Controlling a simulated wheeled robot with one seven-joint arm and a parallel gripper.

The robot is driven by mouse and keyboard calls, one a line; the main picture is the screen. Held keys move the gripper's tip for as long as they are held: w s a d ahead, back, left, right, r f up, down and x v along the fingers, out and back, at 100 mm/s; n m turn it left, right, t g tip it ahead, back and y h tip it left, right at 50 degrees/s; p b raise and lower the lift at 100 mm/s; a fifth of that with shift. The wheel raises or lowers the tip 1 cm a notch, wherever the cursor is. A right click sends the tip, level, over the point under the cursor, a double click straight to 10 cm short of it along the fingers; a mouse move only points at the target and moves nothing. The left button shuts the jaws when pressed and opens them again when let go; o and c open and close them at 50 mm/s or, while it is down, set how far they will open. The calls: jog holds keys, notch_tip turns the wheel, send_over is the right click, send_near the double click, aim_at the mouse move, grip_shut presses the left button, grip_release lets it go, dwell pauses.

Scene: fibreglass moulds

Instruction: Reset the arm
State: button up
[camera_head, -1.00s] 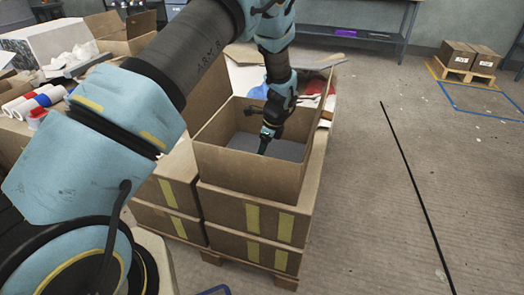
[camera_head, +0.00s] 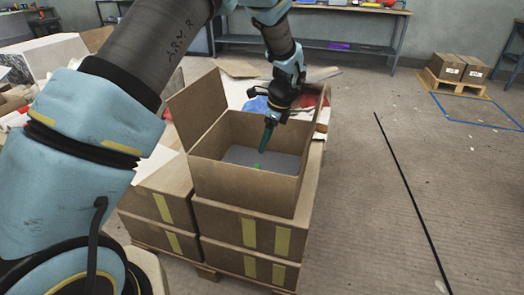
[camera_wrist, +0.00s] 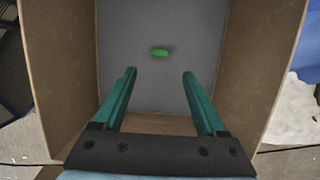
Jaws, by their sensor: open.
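My gripper (camera_head: 266,138) is above the open cardboard box (camera_head: 243,184), its fingers pointing down at the box's opening. In the wrist view my gripper (camera_wrist: 158,76) has its two green fingers spread apart with nothing between them. A small green object (camera_wrist: 159,53) lies on the grey bottom of the box, beyond the fingertips. It also shows as a small green spot in the head view (camera_head: 258,166). The box walls (camera_wrist: 60,85) stand on both sides of the fingers in the wrist view.
The open box stands on closed cardboard boxes (camera_head: 262,238) on a pallet. A workbench (camera_head: 345,50) is along the back wall. Two small boxes on a pallet (camera_head: 458,78) stand at the far right. A black line (camera_head: 410,190) crosses the otherwise clear floor at right.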

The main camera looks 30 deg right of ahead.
jog(key=shift+s+d+r, duration=0.1)
jog(key=shift+d+r, duration=0.05)
jog(key=shift+r, duration=0.4)
